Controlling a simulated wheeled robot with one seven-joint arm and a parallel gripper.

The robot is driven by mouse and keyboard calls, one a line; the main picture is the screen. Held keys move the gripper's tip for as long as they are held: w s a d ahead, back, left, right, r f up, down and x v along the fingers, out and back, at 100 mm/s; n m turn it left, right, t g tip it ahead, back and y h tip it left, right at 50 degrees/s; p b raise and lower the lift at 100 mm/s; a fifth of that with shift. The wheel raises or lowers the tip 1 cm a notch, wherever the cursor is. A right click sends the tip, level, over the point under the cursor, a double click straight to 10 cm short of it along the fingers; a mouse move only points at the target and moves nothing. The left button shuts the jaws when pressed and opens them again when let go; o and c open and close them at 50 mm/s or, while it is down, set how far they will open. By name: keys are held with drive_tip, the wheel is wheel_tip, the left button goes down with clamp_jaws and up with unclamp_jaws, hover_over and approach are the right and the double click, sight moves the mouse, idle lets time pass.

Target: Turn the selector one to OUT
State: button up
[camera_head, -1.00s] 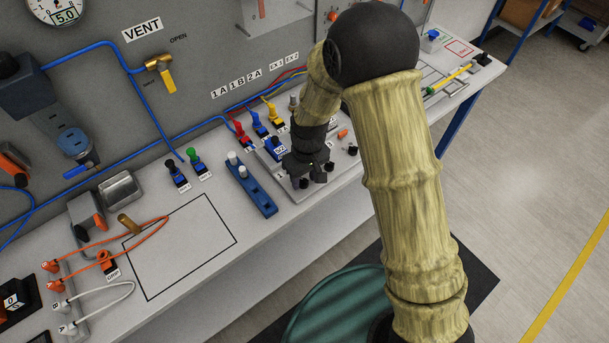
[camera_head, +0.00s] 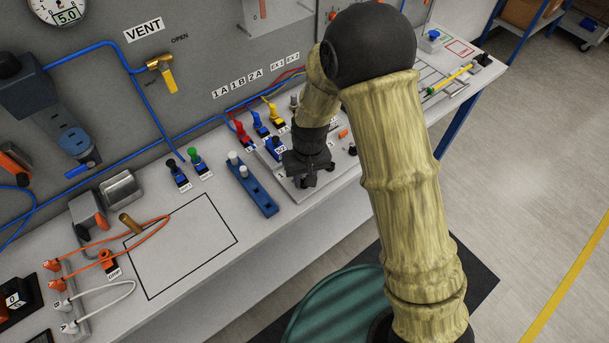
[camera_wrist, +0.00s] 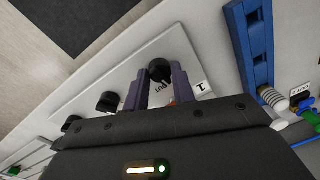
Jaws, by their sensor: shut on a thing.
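The selector one is a black knob (camera_wrist: 160,71) on a pale panel (camera_wrist: 190,58). In the wrist view it sits between the two dark fingers of my gripper (camera_wrist: 159,78), which is shut on it. A "1" label (camera_wrist: 203,86) lies beside the right finger, and "OUT" lettering (camera_wrist: 161,88) shows between the fingers. The fingers hide part of the knob and other markings, and I cannot tell which mark it points to. In the head view my gripper (camera_head: 308,170) is down at the panel and mostly covers this knob.
Other black knobs (camera_wrist: 107,102) stand in a row to the left in the wrist view. A blue block with white pegs (camera_head: 252,190) and coloured plugs (camera_head: 243,134) are close to the panel.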

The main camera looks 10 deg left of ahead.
drive_tip(key=m+p, duration=0.1)
drive_tip(key=m, duration=0.3)
drive_tip(key=shift+s+m, duration=0.1)
drive_tip(key=shift+m, duration=0.2)
drive_tip(key=m+p, duration=0.1)
drive_tip(key=m, duration=0.3)
drive_tip(key=shift+t, duration=0.3)
drive_tip(key=o, duration=1)
drive_tip(key=r, duration=1.1)
drive_tip(key=d+r, duration=0.1)
drive_tip(key=r, duration=0.5)
drive_tip(key=shift+s+r+b, duration=0.15)
drive_tip(key=shift+r+b, duration=0.05)
drive_tip(key=shift+b, duration=0.15)
